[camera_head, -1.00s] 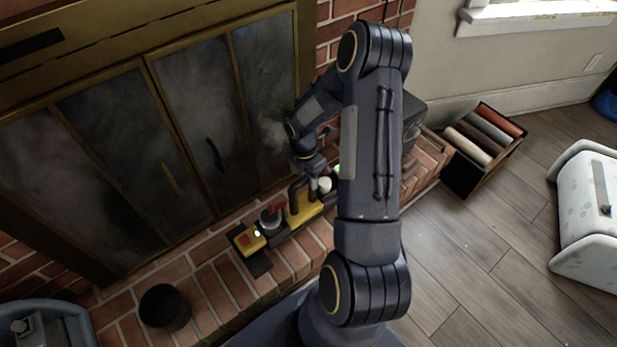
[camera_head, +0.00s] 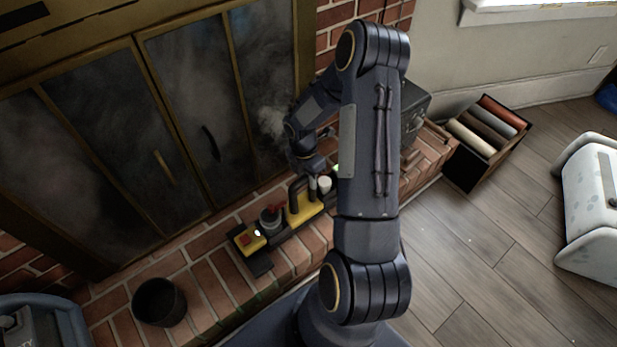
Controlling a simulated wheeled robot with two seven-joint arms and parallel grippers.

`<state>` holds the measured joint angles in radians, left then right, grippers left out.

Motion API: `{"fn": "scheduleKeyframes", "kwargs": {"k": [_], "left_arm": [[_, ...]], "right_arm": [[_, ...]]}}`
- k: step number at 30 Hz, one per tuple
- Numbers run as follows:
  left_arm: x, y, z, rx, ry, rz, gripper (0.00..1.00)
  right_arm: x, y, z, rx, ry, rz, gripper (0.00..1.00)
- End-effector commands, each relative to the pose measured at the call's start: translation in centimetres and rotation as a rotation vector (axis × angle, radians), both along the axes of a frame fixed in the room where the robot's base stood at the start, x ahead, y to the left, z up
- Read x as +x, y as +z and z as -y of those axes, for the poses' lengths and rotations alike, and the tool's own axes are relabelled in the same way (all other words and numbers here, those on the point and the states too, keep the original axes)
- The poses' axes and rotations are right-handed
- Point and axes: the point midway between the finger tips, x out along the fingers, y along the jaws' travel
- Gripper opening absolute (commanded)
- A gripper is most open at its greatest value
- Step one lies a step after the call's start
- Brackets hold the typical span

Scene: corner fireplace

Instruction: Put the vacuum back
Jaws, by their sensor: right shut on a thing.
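The vacuum (camera_head: 305,209) is a yellow and black handheld unit with a dark looped handle. It lies along the brick hearth in front of the fireplace doors, with a yellow, red and grey end (camera_head: 252,240) toward the lower left. My right arm reaches down over it from the front. My right gripper (camera_head: 313,182) is at the vacuum's handle and shut on it; its fingertips are small and partly hidden. A white cylinder (camera_head: 325,185) shows just right of the handle. My left gripper is not in view.
A dark bucket (camera_head: 160,302) stands on the hearth (camera_head: 215,290) at lower left, near a blue-grey tub (camera_head: 62,312). A dark box of rolls (camera_head: 484,140) and a white spotted chest (camera_head: 590,205) stand on the wood floor (camera_head: 450,245) at right, with clear floor between.

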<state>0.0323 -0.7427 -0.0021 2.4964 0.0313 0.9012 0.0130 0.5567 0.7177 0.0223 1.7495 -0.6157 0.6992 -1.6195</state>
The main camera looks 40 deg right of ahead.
Motion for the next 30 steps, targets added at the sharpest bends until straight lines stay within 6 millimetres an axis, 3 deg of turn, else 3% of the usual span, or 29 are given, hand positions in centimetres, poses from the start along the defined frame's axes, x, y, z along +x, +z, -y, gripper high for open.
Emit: {"fn": "scheduleKeyframes", "kwargs": {"k": [24,25,30], "left_arm": [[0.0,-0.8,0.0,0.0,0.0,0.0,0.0],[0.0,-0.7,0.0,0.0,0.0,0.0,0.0],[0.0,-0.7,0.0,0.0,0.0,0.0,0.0]], "right_arm": [[0.1,-1.1,0.0,-0.002,0.0,0.003,0.0],[0.1,-1.1,0.0,-0.002,0.0,0.003,0.28],[0.1,-1.1,0.0,-0.001,0.0,0.002,0.5]]}}
